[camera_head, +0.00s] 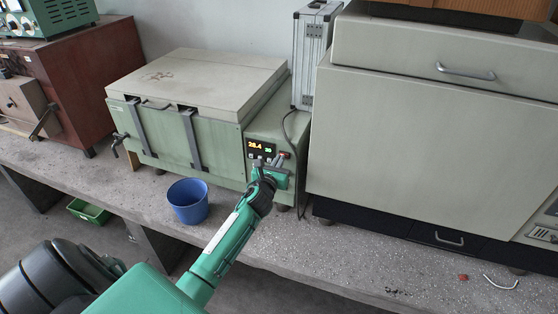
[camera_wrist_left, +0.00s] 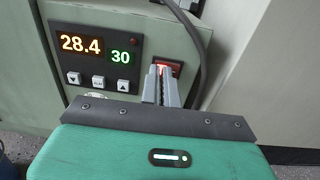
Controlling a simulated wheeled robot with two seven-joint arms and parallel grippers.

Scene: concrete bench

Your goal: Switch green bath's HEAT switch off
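The green bath (camera_head: 215,143) stands on the bench with its pale lid down. Its control panel (camera_head: 262,150) shows 28.4 in orange; in the left wrist view the panel (camera_wrist_left: 98,55) also shows 30 in green, above several small buttons. The red HEAT switch (camera_wrist_left: 175,67) sits right of the displays, with an orange-lit part partly hidden behind my fingertips. My left gripper (camera_head: 278,160) is in front of the panel's right side. In the left wrist view its fingers (camera_wrist_left: 161,72) are together with nothing between them, at the switch; I cannot tell whether they touch it. My right gripper is out of view.
A blue bucket (camera_head: 188,201) stands on the bench front, left of my left arm. A large grey cabinet (camera_head: 420,130) stands close on the right, with a silver case (camera_head: 308,60) beside it. A dark cable (camera_wrist_left: 203,50) hangs just right of the switch.

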